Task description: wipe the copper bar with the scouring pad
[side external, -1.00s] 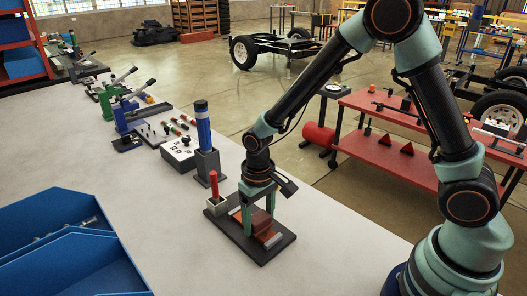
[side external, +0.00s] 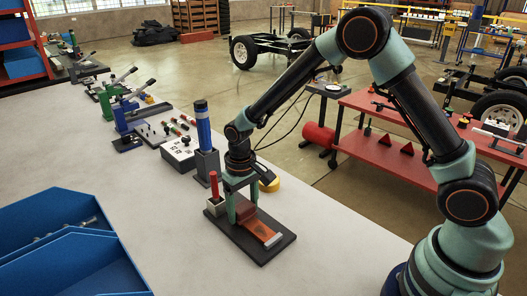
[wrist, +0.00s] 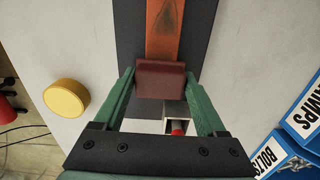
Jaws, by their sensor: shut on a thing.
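The copper bar (side external: 258,229) lies on a dark base board (side external: 262,254) on the bench, with a grey block (side external: 274,240) at its near end. In the wrist view the copper bar (wrist: 165,40) runs away from my gripper and carries a dark stain on its upper part. My gripper (wrist: 158,79) is shut on the maroon scouring pad (wrist: 161,82). The pad is at the end of the bar away from the grey block; whether it touches the bar is hard to tell. In the side view my gripper (side external: 244,212) points down over the board.
A red-handled tool (side external: 214,187) stands in a small holder beside the board's far end. A blue cylinder (side external: 203,125) stands in a grey block behind. A yellow disc (wrist: 66,98) lies beside the board. Blue bins (side external: 70,240) are at left; bench between is clear.

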